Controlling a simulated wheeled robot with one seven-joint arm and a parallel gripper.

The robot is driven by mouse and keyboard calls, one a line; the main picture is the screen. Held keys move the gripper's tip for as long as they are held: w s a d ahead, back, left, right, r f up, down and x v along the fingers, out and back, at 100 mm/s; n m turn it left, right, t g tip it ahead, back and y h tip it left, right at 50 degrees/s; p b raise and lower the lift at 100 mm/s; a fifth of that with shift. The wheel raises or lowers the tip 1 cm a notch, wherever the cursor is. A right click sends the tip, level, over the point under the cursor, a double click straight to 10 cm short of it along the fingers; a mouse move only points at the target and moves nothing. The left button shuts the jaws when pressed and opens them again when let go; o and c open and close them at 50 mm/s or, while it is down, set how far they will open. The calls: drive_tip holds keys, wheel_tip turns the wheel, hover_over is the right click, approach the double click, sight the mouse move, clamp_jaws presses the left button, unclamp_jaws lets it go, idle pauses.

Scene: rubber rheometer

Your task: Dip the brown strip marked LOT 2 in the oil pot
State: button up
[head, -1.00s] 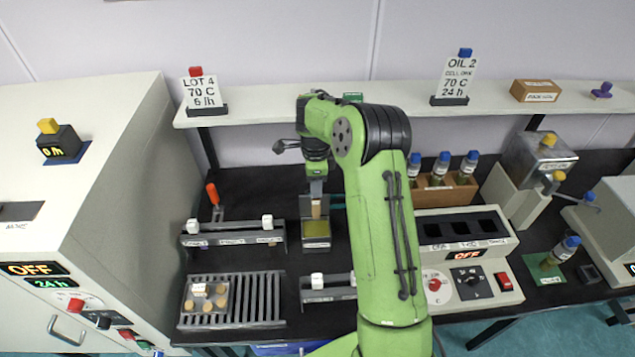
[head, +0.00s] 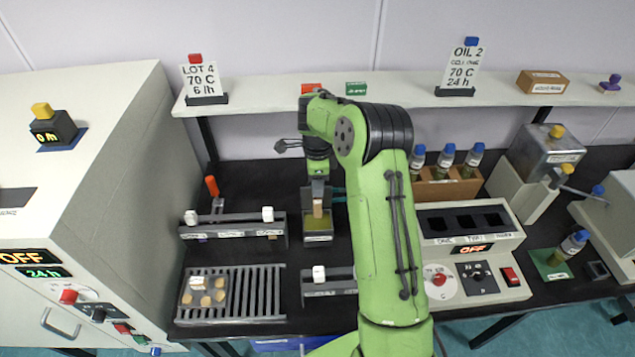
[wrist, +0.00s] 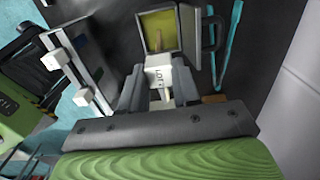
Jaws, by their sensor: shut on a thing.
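My gripper (head: 318,197) is shut on the white tag end (wrist: 158,76) of a strip. The tag reads LOT; its number is too small to tell. The brown strip (head: 318,208) hangs below the fingers in the head view, and its thin end shows beyond the tag in the wrist view (wrist: 158,42). The oil pot (wrist: 143,35) is a square dark-rimmed vessel holding yellow-green oil, directly under the strip; it also shows in the head view (head: 318,241). The strip's tip lies over the pot's opening; I cannot tell whether it touches the oil.
A strip rack with white knobs (head: 235,228) stands left of the pot, and another (head: 331,285) in front. A heating block (head: 467,222) stands right of my arm.

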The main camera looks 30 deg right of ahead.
drive_tip(key=shift+f+b, duration=3.2)
drive_tip(key=shift+f, duration=0.75)
drive_tip(key=shift+r, duration=0.15)
